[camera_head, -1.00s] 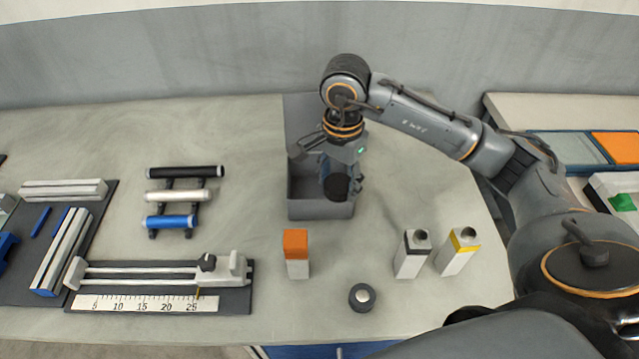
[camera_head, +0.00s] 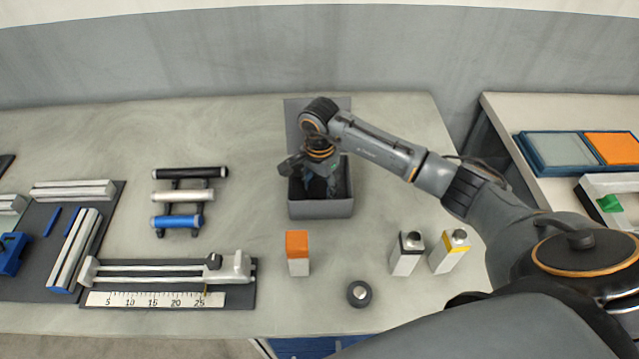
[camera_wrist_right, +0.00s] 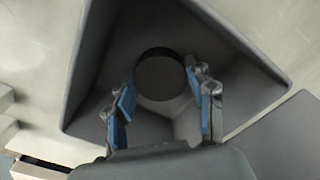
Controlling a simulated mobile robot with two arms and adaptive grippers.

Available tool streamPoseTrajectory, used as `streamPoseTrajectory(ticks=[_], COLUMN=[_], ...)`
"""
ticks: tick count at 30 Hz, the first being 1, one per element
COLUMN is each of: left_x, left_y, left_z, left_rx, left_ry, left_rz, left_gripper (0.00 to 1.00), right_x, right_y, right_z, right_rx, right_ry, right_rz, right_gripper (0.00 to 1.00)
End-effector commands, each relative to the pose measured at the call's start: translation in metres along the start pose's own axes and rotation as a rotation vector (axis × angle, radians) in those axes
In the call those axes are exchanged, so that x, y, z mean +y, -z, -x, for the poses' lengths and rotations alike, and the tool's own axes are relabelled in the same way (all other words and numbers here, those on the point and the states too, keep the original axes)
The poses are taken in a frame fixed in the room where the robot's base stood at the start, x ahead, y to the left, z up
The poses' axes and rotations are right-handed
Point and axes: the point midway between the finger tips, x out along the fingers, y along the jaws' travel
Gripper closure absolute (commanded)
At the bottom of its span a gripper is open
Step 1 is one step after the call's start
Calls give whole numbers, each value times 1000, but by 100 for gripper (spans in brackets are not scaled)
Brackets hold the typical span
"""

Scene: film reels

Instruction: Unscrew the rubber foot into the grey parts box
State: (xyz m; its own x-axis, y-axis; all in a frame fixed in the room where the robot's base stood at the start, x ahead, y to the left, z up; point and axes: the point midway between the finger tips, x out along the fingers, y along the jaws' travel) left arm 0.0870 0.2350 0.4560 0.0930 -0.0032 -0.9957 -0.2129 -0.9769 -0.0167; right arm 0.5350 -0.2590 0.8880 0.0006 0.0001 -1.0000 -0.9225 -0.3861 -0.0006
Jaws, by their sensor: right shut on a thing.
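The grey parts box (camera_head: 320,209) stands open near the back of the table, with its lid or back panel raised behind it. My right gripper (camera_head: 322,184) reaches down into the box from above. In the right wrist view, its blue-padded fingers (camera_wrist_right: 165,92) are shut on a dark round piece, apparently the rubber foot (camera_wrist_right: 160,72). The foot is above the box floor; its exact height cannot be told. The box walls (camera_wrist_right: 85,70) surround it there. In the head view the foot is hidden in the dark interior. My left gripper is not in view.
A black round piece with a grey centre (camera_head: 359,293) lies near the front edge. A rack of rollers (camera_head: 180,196) and a ruler fixture (camera_head: 165,280) are left.

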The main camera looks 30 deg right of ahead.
Motion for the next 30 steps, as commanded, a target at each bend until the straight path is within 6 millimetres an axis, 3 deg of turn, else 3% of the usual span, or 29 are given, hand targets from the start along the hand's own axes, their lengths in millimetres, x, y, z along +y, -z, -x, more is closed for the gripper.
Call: streamPoseTrajectory(ticks=[8, 9, 12, 23, 25, 30], left_x=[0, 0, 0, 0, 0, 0], left_y=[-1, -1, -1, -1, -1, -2], left_z=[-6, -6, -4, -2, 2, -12], left_rx=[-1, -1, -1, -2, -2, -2], left_ry=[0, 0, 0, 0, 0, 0], left_rz=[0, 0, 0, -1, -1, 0], left_gripper=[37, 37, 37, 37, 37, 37], right_x=[0, 0, 0, 0, 0, -1], right_y=[0, 0, 0, 0, 0, 1], right_z=[-4, -4, -3, -1, 3, 28], right_rx=[1, 0, 0, 0, -1, 3], right_ry=[0, 0, 0, 0, 0, 6], right_rz=[0, 0, -1, -1, -1, 1], right_gripper=[84, 44, 24, 24, 24, 24])
